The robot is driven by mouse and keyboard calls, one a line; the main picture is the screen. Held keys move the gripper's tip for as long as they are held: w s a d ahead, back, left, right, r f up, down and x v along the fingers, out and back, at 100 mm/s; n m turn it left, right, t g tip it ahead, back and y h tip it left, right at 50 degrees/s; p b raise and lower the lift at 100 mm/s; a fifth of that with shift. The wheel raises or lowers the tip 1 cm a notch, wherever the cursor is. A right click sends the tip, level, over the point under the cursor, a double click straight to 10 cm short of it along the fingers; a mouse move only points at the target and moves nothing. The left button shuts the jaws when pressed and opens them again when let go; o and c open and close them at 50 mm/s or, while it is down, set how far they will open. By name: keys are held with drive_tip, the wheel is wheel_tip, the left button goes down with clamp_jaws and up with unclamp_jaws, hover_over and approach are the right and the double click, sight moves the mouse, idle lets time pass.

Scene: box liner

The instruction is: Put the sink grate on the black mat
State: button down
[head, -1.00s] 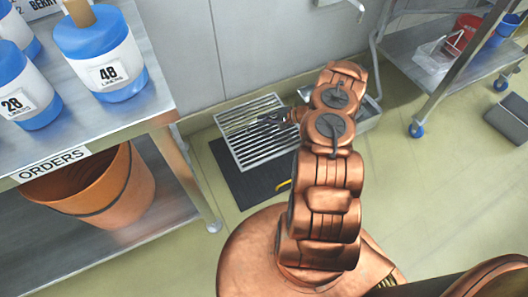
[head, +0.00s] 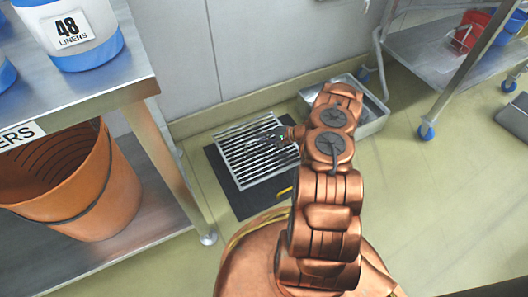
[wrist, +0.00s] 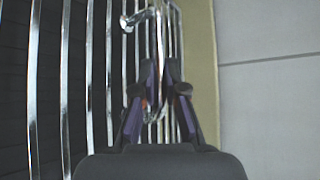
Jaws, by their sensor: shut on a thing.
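The sink grate (head: 247,158), a silver rack of parallel metal bars, is over the black mat (head: 243,205) on the floor in the head view. The mat's dark surface shows along the grate's left and near sides; the grate's far end reaches past it in the picture. I cannot tell whether the grate touches the mat or hangs just above it. My gripper (head: 277,137) is shut on the grate near its right side. In the wrist view, the fingers (wrist: 161,72) close at a metal bar, and the grate's bars (wrist: 62,90) run lengthwise with dark mat behind them.
A metal basin (head: 374,122) stands right of the grate by the wall. A metal shelf unit (head: 165,155) with an orange bucket (head: 105,195) is on the left. A wheeled cart (head: 420,55) is at the right. Floor right of my arm is open.

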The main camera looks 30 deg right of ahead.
sight(262, 148)
drive_tip(key=shift+f+b, duration=1.35)
drive_tip(key=shift+f, duration=2.35)
drive_tip(key=shift+f, duration=0.1)
drive_tip(key=c, duration=1.2)
unclamp_jaws()
